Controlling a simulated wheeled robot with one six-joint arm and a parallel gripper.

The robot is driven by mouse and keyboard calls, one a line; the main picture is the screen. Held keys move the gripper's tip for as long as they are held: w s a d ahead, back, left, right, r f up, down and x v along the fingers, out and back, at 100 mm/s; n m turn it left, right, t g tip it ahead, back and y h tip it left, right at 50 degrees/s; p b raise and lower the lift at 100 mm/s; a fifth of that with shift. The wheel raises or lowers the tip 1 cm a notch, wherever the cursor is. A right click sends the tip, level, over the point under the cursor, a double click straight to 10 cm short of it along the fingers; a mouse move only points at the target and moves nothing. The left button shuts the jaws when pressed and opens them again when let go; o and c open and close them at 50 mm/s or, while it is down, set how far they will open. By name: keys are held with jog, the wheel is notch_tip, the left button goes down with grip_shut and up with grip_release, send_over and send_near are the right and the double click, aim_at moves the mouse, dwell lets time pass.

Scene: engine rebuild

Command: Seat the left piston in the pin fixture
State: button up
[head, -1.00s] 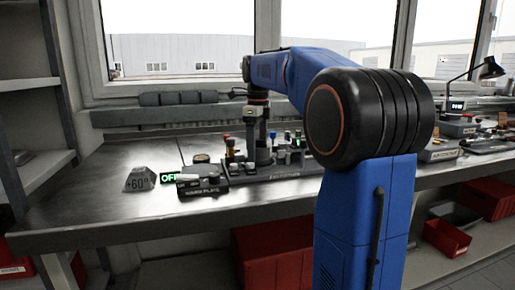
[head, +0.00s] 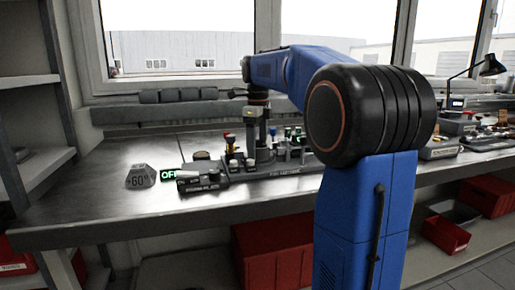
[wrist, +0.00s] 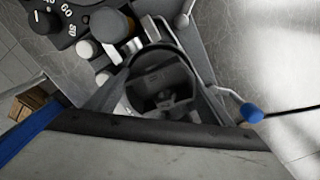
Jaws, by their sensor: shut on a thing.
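In the head view my gripper (head: 251,132) points down over the left part of a dark fixture on the bench. The fixture's long base (head: 290,170) carries posts and coloured knobs; I take it to be the pin fixture. In the wrist view a dark, round, hollow part (wrist: 160,82), apparently the piston, sits between my two dark fingers (wrist: 158,98). My gripper is shut on it. Its open inside with blocky bosses faces the camera. Whether it touches a seat below is hidden. The fingertips are too small to make out in the head view.
A grey angle block (head: 141,177) and green OFF sign (head: 169,175) stand left of the fixture. The bench's left end (head: 90,195) is clear.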

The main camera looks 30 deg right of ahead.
dwell(0.3)
jog(key=o, duration=1.5)
jog(key=shift+c, duration=0.2)
jog(key=shift+c, duration=0.6)
jog(key=shift+o, duration=1)
jog(key=shift+s+r, duration=0.1)
jog(key=shift+r, duration=3.05)
